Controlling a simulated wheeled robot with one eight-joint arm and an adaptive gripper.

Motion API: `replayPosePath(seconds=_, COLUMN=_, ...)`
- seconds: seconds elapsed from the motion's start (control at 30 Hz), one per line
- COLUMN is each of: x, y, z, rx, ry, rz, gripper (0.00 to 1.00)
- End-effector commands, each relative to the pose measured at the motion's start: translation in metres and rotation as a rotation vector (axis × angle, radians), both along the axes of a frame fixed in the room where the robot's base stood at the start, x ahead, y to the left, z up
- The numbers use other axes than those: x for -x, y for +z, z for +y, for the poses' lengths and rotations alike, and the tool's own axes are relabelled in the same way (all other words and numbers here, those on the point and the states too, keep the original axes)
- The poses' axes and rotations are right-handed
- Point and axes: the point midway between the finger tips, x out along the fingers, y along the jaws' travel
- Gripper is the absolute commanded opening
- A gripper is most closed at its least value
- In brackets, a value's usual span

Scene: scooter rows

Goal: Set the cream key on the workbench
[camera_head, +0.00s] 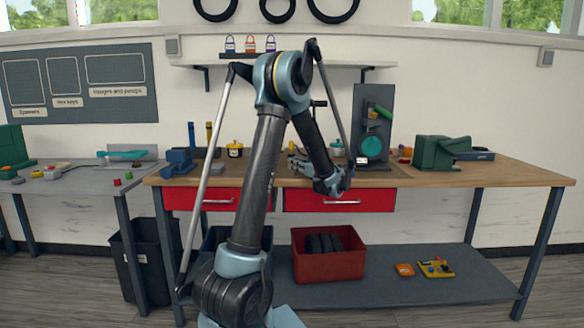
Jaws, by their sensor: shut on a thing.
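My arm rises in front of the workbench (500,175) and bends down from a high elbow. My gripper (346,174) is at the bench's front edge, near the middle, above the right red drawer. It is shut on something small. The wrist largely hides the fingers, and I cannot make out what they hold. I cannot pick out the cream key anywhere in view. The workbench has a wooden top, two red drawers and a grey lower shelf.
A dark green machine (436,152) stands right of centre on the bench. A dark upright panel (378,105) rises behind my gripper. The bench top's right end is clear.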

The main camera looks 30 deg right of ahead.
Motion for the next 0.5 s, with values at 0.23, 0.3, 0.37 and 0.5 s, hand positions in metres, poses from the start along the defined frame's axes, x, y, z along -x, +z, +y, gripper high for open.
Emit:
replayPosePath(seconds=0.23, x=0.0001, y=-0.002, z=-0.0001, rx=0.0, ry=0.0, rz=0.0, gripper=0.16)
replayPosePath(seconds=0.3, x=0.0001, y=-0.0017, z=-0.0001, rx=0.0, ry=0.0, rz=0.0, gripper=0.32)
replayPosePath(seconds=0.37, x=0.0001, y=-0.0017, z=-0.0002, rx=0.0, ry=0.0, rz=0.0, gripper=0.34)
replayPosePath(seconds=0.5, x=0.0002, y=-0.0016, z=-0.0002, rx=0.0, ry=0.0, rz=0.0, gripper=0.34)
